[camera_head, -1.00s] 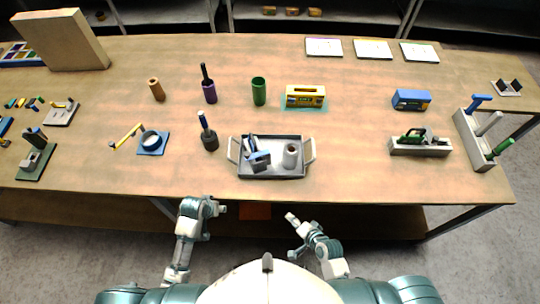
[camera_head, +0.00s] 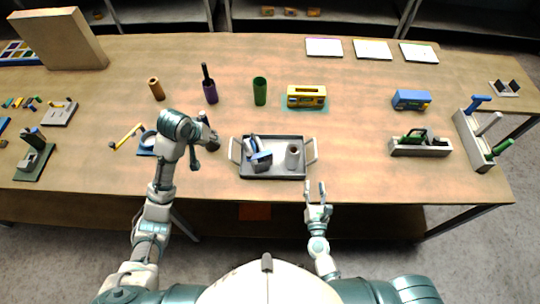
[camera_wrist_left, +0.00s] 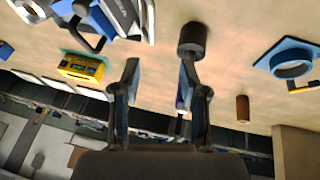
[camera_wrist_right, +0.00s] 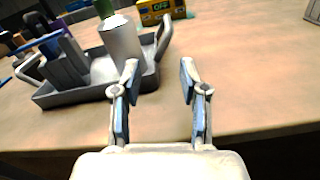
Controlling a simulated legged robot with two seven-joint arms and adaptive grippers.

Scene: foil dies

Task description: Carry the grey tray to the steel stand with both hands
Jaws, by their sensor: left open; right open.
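The grey tray (camera_head: 275,177) lies on the wooden table near its front edge, with a pale handle at each end. It holds a blue-and-grey item (camera_head: 261,161) and a grey cylinder (camera_head: 292,157); the tray also shows in the right wrist view (camera_wrist_right: 75,97). My left gripper (camera_head: 203,153) is open and empty above the table, left of the tray and apart from its left handle. My right gripper (camera_head: 315,186) is open and empty at the front edge, just in front of the right handle (camera_head: 312,150). I cannot pick out a steel stand.
A dark round-based tool (camera_wrist_left: 192,38) stands close to my left gripper. A blue square holder (camera_head: 147,142) is partly hidden behind my left arm. A yellow box (camera_head: 306,97) and a green cylinder (camera_head: 260,91) stand behind the tray.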

